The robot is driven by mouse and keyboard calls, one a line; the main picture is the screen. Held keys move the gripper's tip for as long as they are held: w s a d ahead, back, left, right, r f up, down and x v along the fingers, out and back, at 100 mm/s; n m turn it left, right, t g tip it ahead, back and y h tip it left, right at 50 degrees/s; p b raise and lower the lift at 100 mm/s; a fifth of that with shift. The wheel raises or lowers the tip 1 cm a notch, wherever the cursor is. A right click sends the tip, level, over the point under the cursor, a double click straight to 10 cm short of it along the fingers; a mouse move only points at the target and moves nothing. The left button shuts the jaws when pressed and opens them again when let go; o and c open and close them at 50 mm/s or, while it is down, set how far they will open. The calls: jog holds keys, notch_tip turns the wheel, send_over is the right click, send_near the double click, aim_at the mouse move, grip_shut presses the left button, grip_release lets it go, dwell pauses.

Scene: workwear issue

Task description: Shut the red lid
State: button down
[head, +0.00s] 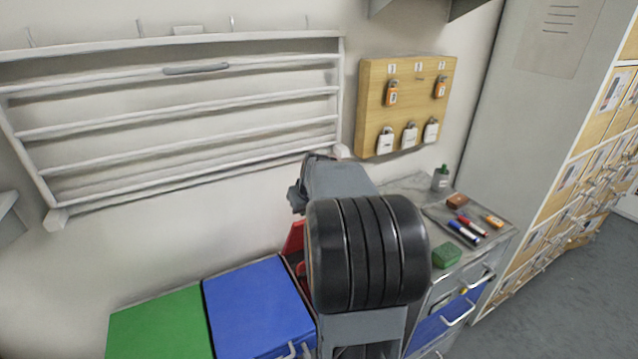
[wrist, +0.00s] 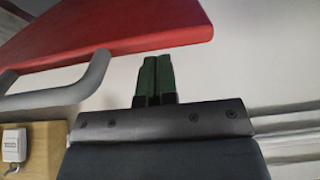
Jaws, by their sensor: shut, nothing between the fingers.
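The red lid (head: 294,238) stands raised beside the blue lid in the head view, mostly hidden behind my arm. In the wrist view the red lid (wrist: 140,32) is a tilted red slab across the upper left, with a grey bar handle (wrist: 65,92) on it. My gripper (wrist: 152,62) shows two green fingers together, shut and empty. The fingertips are close to the lid's lower edge at the right of the handle; I cannot tell whether they touch it. The fingertips cannot be made out in the head view.
A blue lid (head: 257,308) and a green lid (head: 157,327) lie closed to the left. On the right a grey cabinet top holds a green block (head: 446,255) and several markers. A wooden padlock board (head: 404,105) and a white rack (head: 180,125) are on the wall.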

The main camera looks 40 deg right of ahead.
notch_tip(320, 180, up, 11)
jog(key=p, duration=0.7)
jog(key=shift+s+f, duration=0.15)
jog(key=shift+f, duration=0.05)
dwell(0.4)
jog(key=shift+m+g, duration=0.6)
jog(key=shift+m, duration=0.3)
jog(key=s+f, duration=0.1)
jog(key=s+a+f, duration=0.1)
jog(key=f, duration=0.1)
jog(key=shift+s+a+f, duration=0.1)
jog(key=shift+s+a, duration=0.2)
jog(key=shift+s, duration=0.1)
jog(key=s+a+n, duration=0.1)
jog(key=s+a, duration=0.3)
jog(key=a, duration=0.3)
jog(key=s+a+n+y, duration=0.1)
jog(key=s+a+n, duration=0.1)
jog(key=a, duration=0.6)
jog(key=s+a+n, duration=0.1)
jog(key=s+a, duration=0.4)
jog(key=a, duration=0.2)
jog(key=shift+s+a+f+n, duration=0.25)
jog(key=shift+s+f+n, duration=0.05)
jog(key=shift+n, duration=0.1)
